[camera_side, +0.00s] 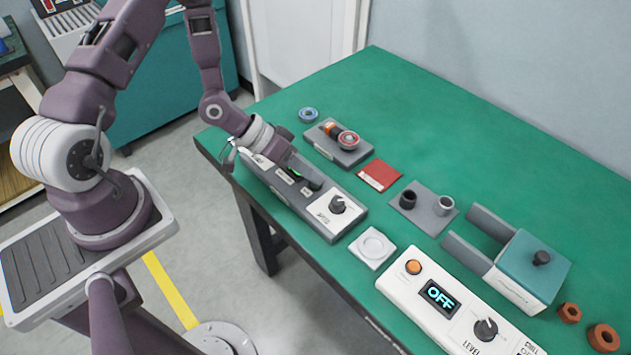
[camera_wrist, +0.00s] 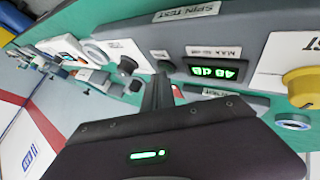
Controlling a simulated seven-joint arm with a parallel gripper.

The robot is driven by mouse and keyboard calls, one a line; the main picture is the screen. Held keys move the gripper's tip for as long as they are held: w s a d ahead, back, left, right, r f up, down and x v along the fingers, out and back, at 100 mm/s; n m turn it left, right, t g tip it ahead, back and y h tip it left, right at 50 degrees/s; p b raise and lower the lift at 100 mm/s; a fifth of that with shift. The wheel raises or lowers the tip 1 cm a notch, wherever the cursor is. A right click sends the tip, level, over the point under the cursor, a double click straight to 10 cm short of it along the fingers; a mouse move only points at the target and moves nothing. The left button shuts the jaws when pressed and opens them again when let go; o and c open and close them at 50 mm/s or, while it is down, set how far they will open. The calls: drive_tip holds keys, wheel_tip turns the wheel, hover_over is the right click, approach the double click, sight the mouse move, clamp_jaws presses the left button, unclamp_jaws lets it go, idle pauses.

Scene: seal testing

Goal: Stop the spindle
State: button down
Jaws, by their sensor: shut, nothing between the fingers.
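The long grey spin test unit (camera_side: 350,222) lies along the table's near left edge. In the wrist view its SPIN TEST label (camera_wrist: 187,13) and a lit green display (camera_wrist: 215,70) reading about 48 dB show. A black knob (camera_side: 337,204) sits on its white plate; a yellow knob (camera_wrist: 303,86) shows at the right of the wrist view. My gripper (camera_side: 313,182) is shut and empty, low over the unit's middle. In the wrist view its fingers (camera_wrist: 158,82) point at a dark button-like part (camera_wrist: 166,67); contact cannot be told. I cannot identify the spindle for certain or tell whether it turns.
A grey block with orange and red rings (camera_side: 340,154) stands behind the unit. A red card (camera_side: 379,175), a white square plate (camera_side: 372,247) and a grey plate with two small cylinders (camera_side: 428,221) lie nearby. A white box (camera_side: 411,300) reads OFF. The table's far side is clear.

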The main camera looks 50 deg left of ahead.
sight(311, 183)
idle(0.3)
drive_tip(key=shift+r, duration=0.75)
drive_tip(key=shift+r, duration=2.55)
